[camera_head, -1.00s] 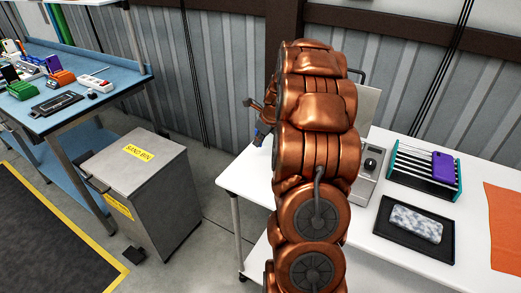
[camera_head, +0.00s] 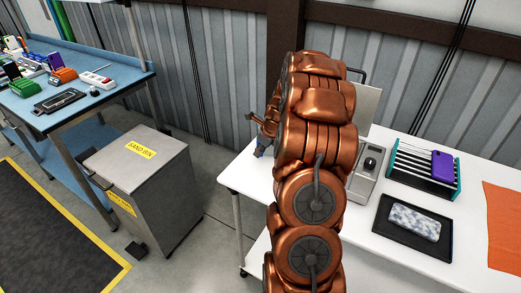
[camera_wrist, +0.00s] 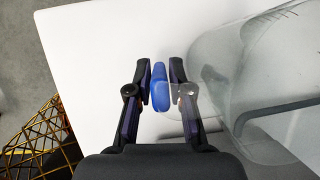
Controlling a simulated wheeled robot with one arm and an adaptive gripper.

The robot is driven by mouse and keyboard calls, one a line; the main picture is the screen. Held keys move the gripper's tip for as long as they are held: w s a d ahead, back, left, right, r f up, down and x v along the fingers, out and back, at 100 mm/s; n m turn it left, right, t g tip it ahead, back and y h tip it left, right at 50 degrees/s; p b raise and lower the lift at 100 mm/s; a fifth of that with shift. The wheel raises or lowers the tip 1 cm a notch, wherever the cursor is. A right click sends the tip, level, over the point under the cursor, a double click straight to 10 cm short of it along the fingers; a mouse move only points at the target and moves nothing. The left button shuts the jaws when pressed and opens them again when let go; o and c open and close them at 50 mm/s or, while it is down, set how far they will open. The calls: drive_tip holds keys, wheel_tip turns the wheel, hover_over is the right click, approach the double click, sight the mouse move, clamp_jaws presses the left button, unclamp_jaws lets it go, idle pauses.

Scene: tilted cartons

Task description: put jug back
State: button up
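A clear see-through jug (camera_wrist: 235,75) fills the right side of the wrist view, over the white table. A blue upright piece (camera_wrist: 160,88), apparently its handle, stands at its left side. My gripper (camera_wrist: 161,76) has its two dark fingers apart on either side of the blue piece, with narrow gaps showing. In the head view my copper arm hides the jug. My gripper (camera_head: 262,140) shows small at the left of the arm, low over the table's left end, with a bit of blue by it.
The white table (camera_head: 235,176) carries a grey metal device (camera_head: 366,165), a teal-ended rack (camera_head: 424,168) with a purple phone, a black tray (camera_head: 390,237) with a patterned phone, and an orange cloth (camera_head: 503,225). A sand bin (camera_head: 140,180) and blue bench (camera_head: 90,105) stand left.

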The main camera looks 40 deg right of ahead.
drive_tip(key=shift+o, duration=1)
drive_tip(key=shift+s+d+r, duration=0.1)
drive_tip(key=shift+s+r, duration=0.05)
drive_tip(key=shift+r, duration=0.45)
drive_tip(key=b+v, duration=0.3)
drive_tip(key=v, duration=0.8)
drive_tip(key=s+a+r+n+g, duration=0.1)
drive_tip(key=s+a+n, duration=0.3)
drive_tip(key=a, duration=0.5)
drive_tip(key=s+a+r+n+g+y, duration=0.1)
drive_tip(key=s+a+n, duration=0.1)
drive_tip(key=a+n, duration=0.6)
drive_tip(key=s+a+n+g, duration=0.1)
drive_tip(key=s+a+n, duration=0.25)
drive_tip(key=a, duration=0.55)
drive_tip(key=s+a+n+g, duration=0.1)
drive_tip(key=s+a+n, duration=0.2)
drive_tip(key=s+n, duration=0.3)
drive_tip(key=s+a+f+n+g+h, duration=0.1)
drive_tip(key=s+a+n, duration=0.2)
drive_tip(key=s+n, duration=0.2)
drive_tip(key=s+a+n+g, duration=0.1)
drive_tip(key=s+a+n, duration=0.3)
drive_tip(key=s+n, duration=0.2)
drive_tip(key=s, duration=0.2)
drive_tip(key=shift+s+f+n, duration=0.3)
drive_tip(key=shift+s+n, duration=0.05)
